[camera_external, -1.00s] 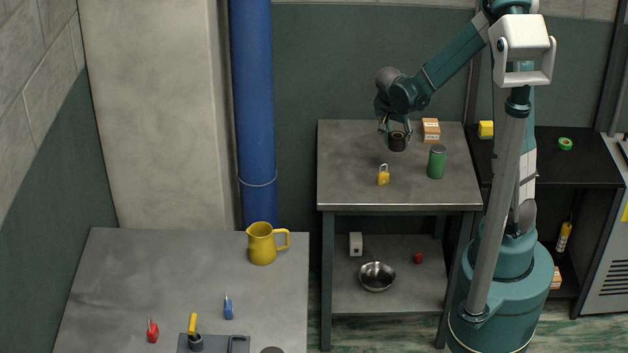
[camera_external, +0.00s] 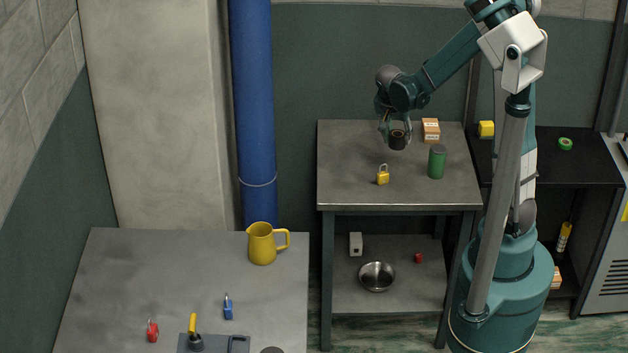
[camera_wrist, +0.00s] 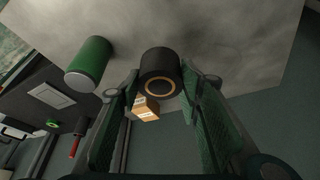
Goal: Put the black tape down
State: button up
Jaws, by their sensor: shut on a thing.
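The black tape (camera_external: 397,140) is a dark roll with a tan inner ring, at the far part of the tall metal table (camera_external: 345,185). My gripper (camera_external: 395,135) points down at it, with a finger on either side. In the wrist view the black tape (camera_wrist: 160,70) sits between the fingertips of my gripper (camera_wrist: 160,82), which is shut on it. I cannot tell whether the tape touches the table top or hangs just above it.
A green can (camera_external: 437,162) and an orange-white box (camera_external: 431,130) stand right of the tape. A yellow padlock (camera_external: 383,176) is in front. The table's left part is clear. A yellow jug (camera_external: 264,243) stands on the lower left table.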

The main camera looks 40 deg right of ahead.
jog(key=shift+a, duration=0.1)
jog(key=w+a+r+n+t+y+p, duration=0.15)
jog(key=w+a, duration=0.45)
jog(key=a, duration=1.3)
jog(key=w+a+r+n+h, duration=0.1)
jog(key=w+a+n, duration=0.35)
jog(key=a, duration=1.45)
jog(key=s+a+n, duration=0.1)
jog(key=s+a, duration=0.3)
jog(key=a, duration=0.9)
jog(key=s+a+n+y+p, duration=0.1)
jog(key=s+a, duration=0.3)
jog(key=a, duration=1)
jog(key=s+a+n+t+y, duration=0.1)
jog(key=s+a, duration=0.4)
jog(key=a, duration=0.9)
jog(key=shift+a+r, duration=0.15)
jog(key=shift+r, duration=0.25)
jog(key=shift+f, duration=3.15)
jog(key=shift+f, duration=1.85)
